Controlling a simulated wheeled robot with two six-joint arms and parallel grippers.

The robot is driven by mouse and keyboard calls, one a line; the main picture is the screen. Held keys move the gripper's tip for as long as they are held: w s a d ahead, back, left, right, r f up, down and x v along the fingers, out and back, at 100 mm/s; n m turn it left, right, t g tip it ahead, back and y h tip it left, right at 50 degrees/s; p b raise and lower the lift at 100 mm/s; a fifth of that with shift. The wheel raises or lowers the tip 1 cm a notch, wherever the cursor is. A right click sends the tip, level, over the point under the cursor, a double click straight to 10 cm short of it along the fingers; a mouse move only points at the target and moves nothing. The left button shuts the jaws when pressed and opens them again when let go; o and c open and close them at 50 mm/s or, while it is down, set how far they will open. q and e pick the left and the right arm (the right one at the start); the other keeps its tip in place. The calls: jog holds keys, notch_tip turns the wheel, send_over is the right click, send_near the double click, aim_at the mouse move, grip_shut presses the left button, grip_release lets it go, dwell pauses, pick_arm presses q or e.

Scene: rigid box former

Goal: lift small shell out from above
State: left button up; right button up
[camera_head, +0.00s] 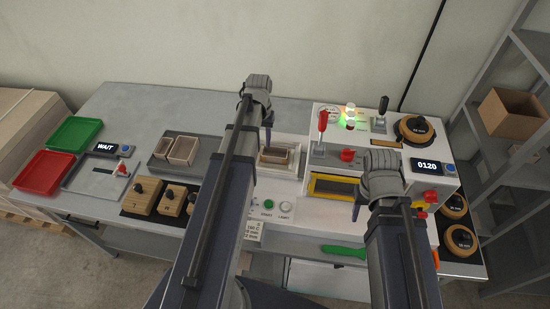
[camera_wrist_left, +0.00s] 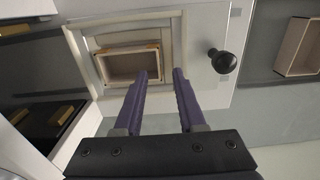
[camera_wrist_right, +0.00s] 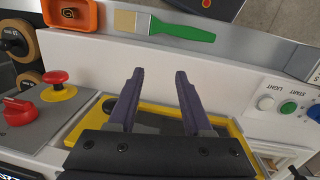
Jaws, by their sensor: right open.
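The small shell (camera_wrist_left: 120,66), an open-topped box with light walls, sits in a pale square frame (camera_wrist_left: 88,72) in the left wrist view. In the head view the shell (camera_head: 274,158) is partly hidden by my left arm. My left gripper (camera_wrist_left: 160,73) is open and empty; one fingertip overlaps the shell's right end in the picture, but I cannot tell the height between them. My right gripper (camera_wrist_right: 158,75) is open and empty over the yellow-edged opening (camera_wrist_right: 88,120) of the machine.
More shells (camera_head: 183,151) stand on a grey tray (camera_head: 157,163) to the left. A black knob (camera_wrist_left: 224,61) rises beside the frame. A red-handled lever (camera_head: 322,122) stands to its right. A green-handled brush (camera_wrist_right: 182,30) lies in front of the machine. Green (camera_head: 75,133) and red (camera_head: 45,170) trays are far left.

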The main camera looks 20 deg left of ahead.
aim_at(275, 155)
pick_arm(q)
notch_tip(275, 155, down, 4)
jog(key=b, duration=0.3)
jog(key=shift+s+d+f, duration=0.1)
pick_arm(e)
notch_tip(275, 155, down, 4)
jog(key=shift+f, duration=0.1)
pick_arm(q)
grip_shut()
